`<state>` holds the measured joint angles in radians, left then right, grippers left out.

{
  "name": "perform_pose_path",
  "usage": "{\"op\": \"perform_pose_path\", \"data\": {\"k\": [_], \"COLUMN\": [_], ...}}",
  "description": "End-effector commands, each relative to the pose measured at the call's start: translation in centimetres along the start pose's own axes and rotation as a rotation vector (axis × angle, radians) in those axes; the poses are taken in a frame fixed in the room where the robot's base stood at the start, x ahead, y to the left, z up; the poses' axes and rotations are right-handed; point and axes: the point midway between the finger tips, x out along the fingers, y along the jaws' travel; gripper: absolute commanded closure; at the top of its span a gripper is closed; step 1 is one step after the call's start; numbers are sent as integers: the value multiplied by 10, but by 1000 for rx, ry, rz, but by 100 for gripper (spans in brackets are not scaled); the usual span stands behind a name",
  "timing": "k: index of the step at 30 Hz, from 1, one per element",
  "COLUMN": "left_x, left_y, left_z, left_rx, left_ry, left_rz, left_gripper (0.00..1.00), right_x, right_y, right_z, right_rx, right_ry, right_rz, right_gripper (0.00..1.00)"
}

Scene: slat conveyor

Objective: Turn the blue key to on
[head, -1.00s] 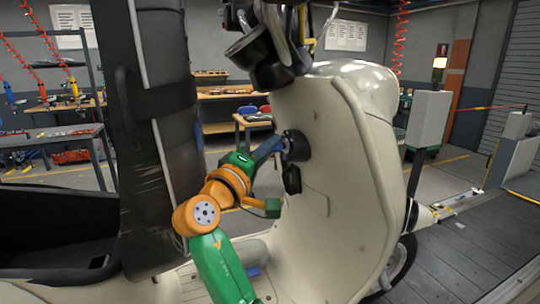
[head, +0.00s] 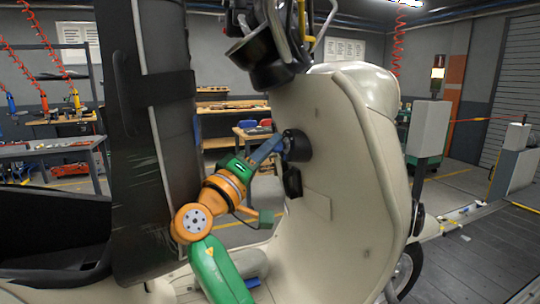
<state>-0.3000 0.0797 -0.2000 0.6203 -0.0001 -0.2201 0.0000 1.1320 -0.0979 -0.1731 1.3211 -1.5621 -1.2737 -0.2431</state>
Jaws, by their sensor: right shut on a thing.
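A cream scooter front shield (head: 335,150) fills the middle of the head view. A round black lock housing (head: 298,145) sits on its inner face. My right gripper (head: 279,143), on a green and orange arm, reaches up to this lock from the lower left. Its blue fingers are shut at the left side of the lock. The blue key is between the fingertips and the lock, mostly hidden; its turn position cannot be read. My left gripper is not in view.
A black hanging part (head: 292,182) is just below the lock. Black handlebar parts and cables (head: 275,45) hang above it. A tall dark seat-like panel (head: 150,130) stands left of my right arm. A slatted floor (head: 470,255) lies at the right.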

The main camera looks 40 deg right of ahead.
Motion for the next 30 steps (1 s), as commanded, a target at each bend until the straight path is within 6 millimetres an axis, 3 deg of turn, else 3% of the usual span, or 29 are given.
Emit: {"op": "perform_pose_path", "data": {"k": [3, 12, 13, 15, 17, 30], "left_x": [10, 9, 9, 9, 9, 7], "left_y": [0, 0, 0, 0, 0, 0], "left_z": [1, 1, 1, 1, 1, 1], "left_rx": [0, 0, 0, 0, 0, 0], "left_ry": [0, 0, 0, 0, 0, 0], "left_rz": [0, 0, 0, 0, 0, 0], "left_gripper": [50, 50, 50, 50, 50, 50], "right_x": [-1, 0, 0, 0, 0, 0], "right_y": [-2, 0, 0, 0, 0, 1], "right_z": [1, 0, 0, 0, 0, -1], "right_rx": [35, 53, 53, 52, 52, 47], "right_ry": [0, 0, 0, 0, 0, 0], "right_rz": [34, 49, 49, 48, 48, 42], "right_gripper": [100, 100, 83, 64, 53, 53]}}
